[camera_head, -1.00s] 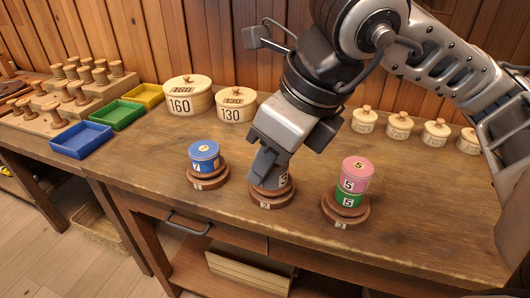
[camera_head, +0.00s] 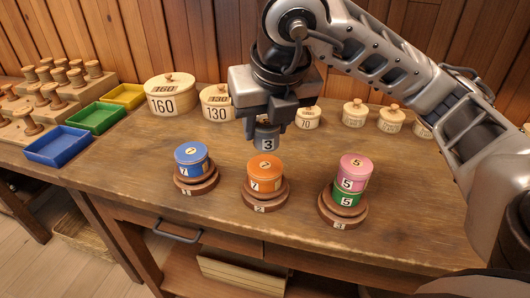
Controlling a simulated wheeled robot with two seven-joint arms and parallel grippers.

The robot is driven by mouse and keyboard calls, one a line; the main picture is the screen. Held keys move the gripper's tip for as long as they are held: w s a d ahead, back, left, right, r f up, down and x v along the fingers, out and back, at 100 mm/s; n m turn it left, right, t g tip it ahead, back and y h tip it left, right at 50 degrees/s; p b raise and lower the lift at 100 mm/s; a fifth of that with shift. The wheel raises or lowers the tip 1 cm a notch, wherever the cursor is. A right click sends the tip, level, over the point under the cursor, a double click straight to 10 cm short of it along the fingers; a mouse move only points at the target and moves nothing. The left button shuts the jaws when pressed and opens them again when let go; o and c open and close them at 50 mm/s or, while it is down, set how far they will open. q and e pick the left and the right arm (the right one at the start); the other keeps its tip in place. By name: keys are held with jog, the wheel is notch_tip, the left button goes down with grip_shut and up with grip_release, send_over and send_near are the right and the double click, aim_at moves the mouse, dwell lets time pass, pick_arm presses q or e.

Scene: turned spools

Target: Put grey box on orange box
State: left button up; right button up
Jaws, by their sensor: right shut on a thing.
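The grey box (camera_head: 267,138), a small round box marked 3, hangs in my right gripper (camera_head: 265,128), which is shut on it. It is in the air a little above and behind the orange box, with a clear gap between them. The orange box (camera_head: 265,173), round and marked 7, sits on the middle wooden stand (camera_head: 266,203), marked 2. My left gripper is not in view.
A blue box (camera_head: 192,158) sits on the left stand. A pink box (camera_head: 355,171) is stacked on a green box (camera_head: 347,198) on the right stand. Lidded round boxes (camera_head: 172,98) line the back. Coloured trays (camera_head: 58,146) and a spool rack are at left.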

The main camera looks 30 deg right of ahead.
jog(key=w+f, duration=0.1)
jog(key=w+d+f, duration=0.1)
jog(key=f, duration=0.1)
jog(key=shift+d, duration=0.15)
jog(key=shift+w+d+f, duration=0.15)
jog(key=shift+w+f, duration=0.15)
jog(key=shift+f, duration=0.1)
jog(key=x, duration=0.2)
jog(key=p+x, duration=0.1)
jog(key=shift+s+f, duration=0.25)
jog(key=shift+f, duration=0.25)
